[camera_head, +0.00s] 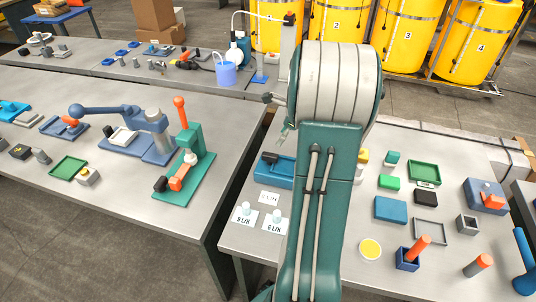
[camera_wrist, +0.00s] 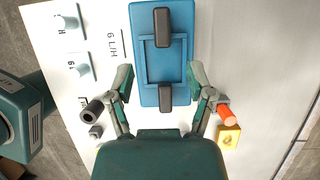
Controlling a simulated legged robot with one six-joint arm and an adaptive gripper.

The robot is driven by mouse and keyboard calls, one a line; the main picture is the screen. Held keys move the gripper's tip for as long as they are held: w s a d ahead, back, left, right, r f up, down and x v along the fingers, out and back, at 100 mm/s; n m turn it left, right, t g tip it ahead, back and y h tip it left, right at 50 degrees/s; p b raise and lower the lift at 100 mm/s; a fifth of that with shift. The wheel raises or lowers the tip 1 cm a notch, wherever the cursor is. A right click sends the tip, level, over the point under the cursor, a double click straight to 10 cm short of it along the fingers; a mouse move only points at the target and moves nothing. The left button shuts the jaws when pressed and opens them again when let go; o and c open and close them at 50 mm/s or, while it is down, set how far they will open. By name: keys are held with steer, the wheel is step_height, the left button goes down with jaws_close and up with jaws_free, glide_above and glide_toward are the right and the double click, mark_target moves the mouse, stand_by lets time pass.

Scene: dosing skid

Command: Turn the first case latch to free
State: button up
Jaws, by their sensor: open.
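A blue case (camera_wrist: 144,70) with a recessed frame lies on the light table in the wrist view. It carries two dark grey latches, one at the far end (camera_wrist: 163,26) and one at the near end (camera_wrist: 165,98); both look lengthwise along the case. I cannot tell which is the first. In the head view the case (camera_head: 284,180) is partly hidden behind my arm, with one dark latch (camera_head: 269,157) showing. My gripper (camera_wrist: 161,82) is open, its fingers spread on either side of the case's near end, with nothing between them held. Contact cannot be judged.
White cards with pale knobs (camera_head: 244,211) lie left of the case. A dark-ended cylinder (camera_wrist: 92,108) is beside the left finger. An orange-red cylinder (camera_wrist: 224,113) and a yellow block (camera_wrist: 229,136) are by the right finger. Blue and green boxes (camera_head: 390,209) stand farther right.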

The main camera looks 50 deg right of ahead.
mark_target(270, 154)
steer(key=x, duration=1)
steer(key=shift+w+f, duration=0.15)
steer(key=shift+f, duration=0.2)
steer(key=shift+d, duration=0.1)
steer(key=shift+c, duration=0.3)
jaws_close()
